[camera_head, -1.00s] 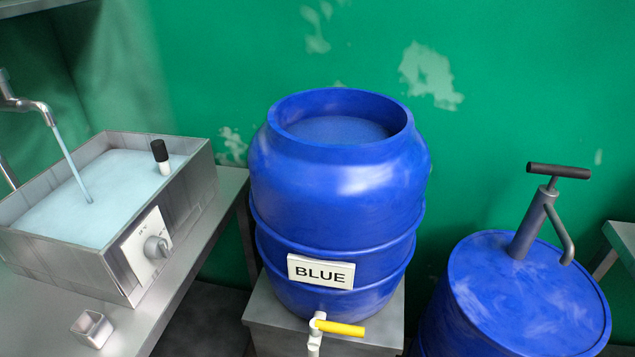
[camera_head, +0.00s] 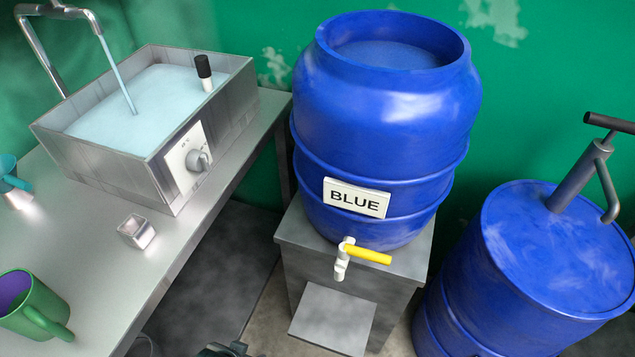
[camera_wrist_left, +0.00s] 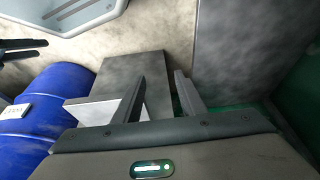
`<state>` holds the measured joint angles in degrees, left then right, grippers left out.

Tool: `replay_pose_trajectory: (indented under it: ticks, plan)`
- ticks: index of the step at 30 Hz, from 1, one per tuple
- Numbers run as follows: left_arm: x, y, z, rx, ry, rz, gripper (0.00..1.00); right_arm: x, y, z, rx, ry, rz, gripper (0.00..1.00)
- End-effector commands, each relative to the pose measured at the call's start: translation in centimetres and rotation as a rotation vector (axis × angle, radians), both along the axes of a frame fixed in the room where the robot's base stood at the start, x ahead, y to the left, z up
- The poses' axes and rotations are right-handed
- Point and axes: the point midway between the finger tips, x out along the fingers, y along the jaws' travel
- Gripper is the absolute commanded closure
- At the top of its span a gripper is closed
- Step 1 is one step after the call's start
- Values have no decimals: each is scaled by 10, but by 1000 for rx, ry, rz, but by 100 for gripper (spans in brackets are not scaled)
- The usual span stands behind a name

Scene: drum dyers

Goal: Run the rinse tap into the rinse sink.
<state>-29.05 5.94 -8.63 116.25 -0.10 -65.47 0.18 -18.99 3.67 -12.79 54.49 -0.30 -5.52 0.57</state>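A curved metal tap (camera_head: 60,40) stands at the upper left, and a thin stream of water (camera_head: 118,75) runs from its spout. The stream falls into a rectangular metal basin (camera_head: 110,180) holding pale blue liquid. The basin has a dial (camera_head: 197,160) on its front and a black-topped stub (camera_head: 204,72) at its far right corner. My left gripper (camera_wrist_left: 161,82) is open and empty in the left wrist view, away from the tap. A dark part at the head view's bottom edge is too cut off to identify. Dark prongs at the wrist view's left may be my right gripper; their state is unclear.
A blue drum (camera_head: 390,105) labelled BLUE, with a yellow-handled valve (camera_head: 367,256), stands on a grey stand (camera_head: 410,262). A closed blue drum (camera_head: 540,270) with a pump is at right. A green mug (camera_head: 38,310), teal cup (camera_head: 8,175) and small metal cube (camera_head: 136,231) sit on the bench.

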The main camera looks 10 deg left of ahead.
Motion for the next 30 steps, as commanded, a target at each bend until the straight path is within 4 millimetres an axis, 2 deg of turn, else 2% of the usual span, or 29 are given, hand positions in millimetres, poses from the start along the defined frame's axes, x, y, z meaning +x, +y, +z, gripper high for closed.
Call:
replay_pose_trajectory:
  ticks: [1,3,9,14,18,24,30]
  plan:
    - [1,-2,-23,-3,-1,-2,63,0,0,0,0,0,0,56]
    - [3,-5,-50,-8,-13,-6,63,0,0,0,0,0,0,56]
    - [-2,-13,-123,-24,-47,-17,63,0,0,0,0,0,0,56]
    - [-17,-17,-174,-37,-75,-26,63,0,0,0,0,0,0,56]
    - [-36,-20,-212,-46,-99,-35,63,0,0,0,0,1,0,56]
    - [-59,-20,-244,-57,-126,-45,63,0,0,0,0,1,0,56]
    - [-69,-20,-254,-61,-137,-49,63,0,0,0,0,1,0,56]
